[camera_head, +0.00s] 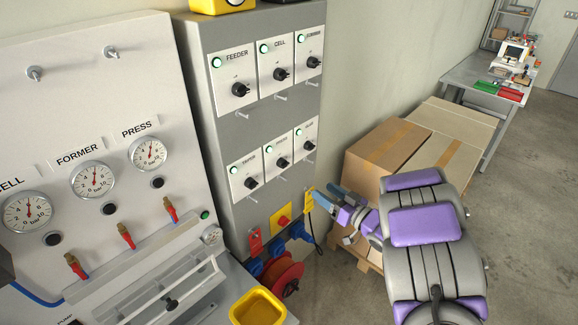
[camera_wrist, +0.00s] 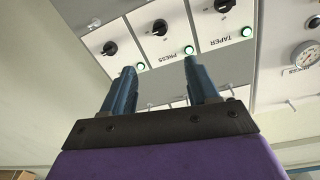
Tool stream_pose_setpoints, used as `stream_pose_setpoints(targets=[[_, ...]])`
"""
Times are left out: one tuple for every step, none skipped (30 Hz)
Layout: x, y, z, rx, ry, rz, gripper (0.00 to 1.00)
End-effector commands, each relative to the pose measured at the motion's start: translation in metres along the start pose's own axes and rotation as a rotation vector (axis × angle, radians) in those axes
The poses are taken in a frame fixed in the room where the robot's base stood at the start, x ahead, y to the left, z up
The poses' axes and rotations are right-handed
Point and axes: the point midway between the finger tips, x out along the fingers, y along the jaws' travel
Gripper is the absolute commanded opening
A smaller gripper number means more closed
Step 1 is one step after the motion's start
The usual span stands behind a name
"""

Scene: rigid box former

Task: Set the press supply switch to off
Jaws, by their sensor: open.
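The press supply switch (camera_head: 282,162) is a black rotary knob on a white plate, the middle one in the grey cabinet's lower row. In the wrist view its knob (camera_wrist: 160,27) appears upside down above the PRESS label, with a lit green lamp (camera_wrist: 189,50). The exact setting of its pointer is too small to read. My gripper (camera_wrist: 160,66) is open and empty, with its blue fingers pointing toward the cabinet. In the head view my gripper (camera_head: 318,198) is right of and below the lower row, apart from the switch.
The taper knob (camera_head: 251,183) and another knob (camera_head: 309,146) flank the switch; small metal pins stick out below the plates. A yellow-and-red switch (camera_head: 281,220) sits lower on the cabinet. Cardboard boxes (camera_head: 385,150) stand behind my arm. A gauge panel (camera_head: 85,120) is at left.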

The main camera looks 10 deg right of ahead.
Motion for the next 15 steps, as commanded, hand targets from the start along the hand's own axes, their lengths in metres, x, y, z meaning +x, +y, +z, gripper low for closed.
stream_pose_setpoints(targets=[[0.007, -0.001, 0.001, 0.0, 0.001, -0.004, 0.59], [0.011, -0.001, 0.001, 0.0, 0.0, -0.003, 0.59], [0.018, -0.001, 0.002, 0.0, -0.002, -0.003, 0.59], [0.024, -0.002, 0.002, 0.0, -0.004, -0.003, 0.59], [0.029, -0.001, 0.002, 0.0, -0.004, -0.002, 0.59], [0.037, -0.002, 0.002, -0.001, -0.001, -0.004, 0.59], [0.044, -0.001, 0.001, -0.002, 0.0, -0.004, 0.59], [0.05, -0.002, 0.001, -0.002, 0.0, -0.004, 0.59], [0.058, -0.001, 0.002, -0.002, -0.002, -0.003, 0.59], [0.063, -0.001, 0.003, -0.002, -0.003, -0.003, 0.59], [0.069, -0.001, 0.003, -0.001, -0.003, -0.003, 0.59], [0.077, -0.001, 0.003, 0.0, -0.002, -0.002, 0.59], [0.083, -0.002, 0.003, 0.001, -0.002, -0.003, 0.59], [0.089, -0.001, 0.003, 0.0, -0.002, -0.002, 0.59], [0.097, -0.001, 0.002, -0.002, -0.003, -0.001, 0.59]])
